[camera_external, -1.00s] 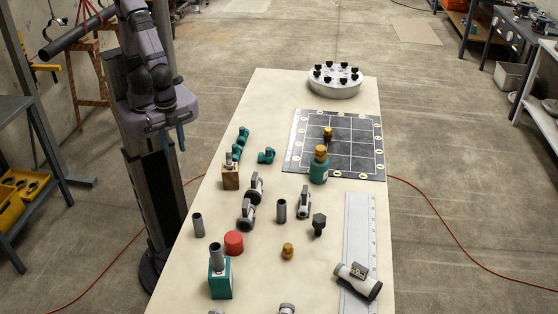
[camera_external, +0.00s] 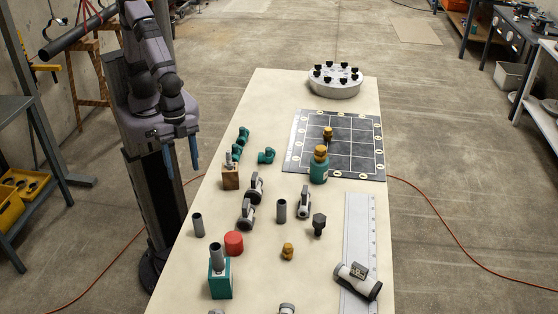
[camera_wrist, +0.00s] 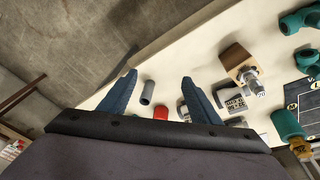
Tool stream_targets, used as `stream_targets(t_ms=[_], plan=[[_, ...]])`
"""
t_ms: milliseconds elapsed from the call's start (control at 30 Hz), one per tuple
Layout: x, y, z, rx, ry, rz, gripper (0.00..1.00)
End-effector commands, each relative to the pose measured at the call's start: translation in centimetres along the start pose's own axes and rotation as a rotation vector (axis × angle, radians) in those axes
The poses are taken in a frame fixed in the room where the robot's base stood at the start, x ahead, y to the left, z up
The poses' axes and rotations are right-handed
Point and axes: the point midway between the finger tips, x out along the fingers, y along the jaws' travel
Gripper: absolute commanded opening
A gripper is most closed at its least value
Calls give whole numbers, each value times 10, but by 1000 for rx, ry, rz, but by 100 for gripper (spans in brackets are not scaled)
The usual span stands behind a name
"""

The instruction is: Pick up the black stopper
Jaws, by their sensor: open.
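The black stopper (camera_external: 319,224), a dark piece with a wide head and a narrower lower part, stands on the table right of the middle, left of a long ruler-like strip. I cannot make it out in the wrist view. My gripper (camera_external: 181,170) hangs off the table's left edge, well to the left of the stopper and above floor level. Its two blue fingers are apart and point downward, with nothing between them. In the wrist view the open fingers (camera_wrist: 160,77) show over the table's edge.
Grey pipes (camera_external: 198,225), a red cap (camera_external: 234,243), grey valve fittings (camera_external: 305,203), a brass stopper (camera_external: 288,251) and a teal block (camera_external: 221,283) stand around the stopper. A black grid board (camera_external: 370,160) and a round holder with black knobs (camera_external: 335,88) lie farther back.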

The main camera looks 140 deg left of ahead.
Motion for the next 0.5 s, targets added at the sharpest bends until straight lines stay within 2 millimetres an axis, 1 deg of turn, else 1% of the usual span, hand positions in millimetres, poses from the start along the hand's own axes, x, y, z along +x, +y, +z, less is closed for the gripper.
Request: stream_targets(t_ms=[33, 67, 100, 167, 200, 267, 300, 367, 400, 467, 500], plan=[[20, 0, -36, -19, 84, 18, 57], [26, -1, -60, -31, 141, 26, 57], [34, -5, -95, -48, 223, 31, 57], [44, -16, -147, -80, 352, 22, 57], [49, -27, -181, -106, 438, 5, 57], [55, -50, -227, -151, 560, -38, 57], [58, -68, -254, -183, 634, -76, 57], [63, -98, -286, -236, 729, -144, 57], [65, -119, -302, -273, 783, -194, 57], [69, -149, -320, -325, 845, -272, 57], [72, -168, -327, -359, 875, -322, 57]])
